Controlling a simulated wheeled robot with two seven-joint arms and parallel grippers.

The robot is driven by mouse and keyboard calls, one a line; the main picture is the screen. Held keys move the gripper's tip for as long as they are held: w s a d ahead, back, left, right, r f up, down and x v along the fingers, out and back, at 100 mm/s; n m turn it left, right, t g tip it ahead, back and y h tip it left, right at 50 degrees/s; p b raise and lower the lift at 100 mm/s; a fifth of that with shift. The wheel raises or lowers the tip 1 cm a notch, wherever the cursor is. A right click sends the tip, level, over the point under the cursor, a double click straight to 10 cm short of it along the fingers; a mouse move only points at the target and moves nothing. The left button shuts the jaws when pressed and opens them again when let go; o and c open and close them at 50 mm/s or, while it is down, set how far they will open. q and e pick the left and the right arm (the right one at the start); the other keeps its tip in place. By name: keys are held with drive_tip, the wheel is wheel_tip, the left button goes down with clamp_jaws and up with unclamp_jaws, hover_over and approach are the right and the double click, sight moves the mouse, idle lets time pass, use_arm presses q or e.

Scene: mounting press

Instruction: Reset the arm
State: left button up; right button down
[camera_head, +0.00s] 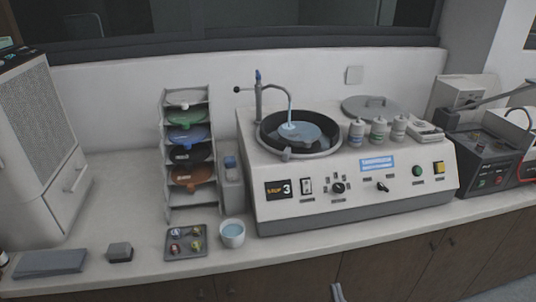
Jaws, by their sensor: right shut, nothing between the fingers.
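My right gripper (337,292) shows only as a small grey tip at the bottom edge, in front of the cabinet doors and below the counter's front edge. It is shut and empty, apart from everything on the counter. The rest of my right arm is out of the picture. My left gripper and arm are not in view.
A polishing machine (360,205) with a round basin and tap fills the counter's middle. A rack of coloured discs (168,200), a tray (172,254) with small samples and a cup of blue liquid (232,240) stand left of it. The counter front (290,250) is clear.

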drive_tip(key=s+d+f+g+h, duration=0.1)
drive_tip(key=s+f+g, duration=0.25)
drive_tip(key=f, duration=0.95)
drive_tip(key=s+d+f+g+h, duration=0.1)
drive_tip(key=s+f+g, duration=0.25)
drive_tip(key=f, duration=0.85)
drive_tip(key=s+d+f+g+h, duration=0.1)
drive_tip(key=s+f+g, duration=0.25)
drive_tip(key=f, duration=0.95)
drive_tip(key=s+d+f+g, duration=0.2)
drive_tip(key=s+f, duration=0.4)
drive_tip(key=s, duration=0.4)
drive_tip(key=s+d+f+g+h, duration=0.1)
drive_tip(key=s+f+g, duration=0.4)
drive_tip(key=s, duration=0.6)
drive_tip(key=s+d+f+g+h, duration=0.1)
drive_tip(key=s+f+g, duration=0.3)
drive_tip(key=s+f, duration=0.4)
drive_tip(key=s+d, duration=0.1)
drive_tip(key=s, duration=0.2)
drive_tip(key=shift+s+d, duration=0.15)
drive_tip(key=shift+d, duration=0.15)
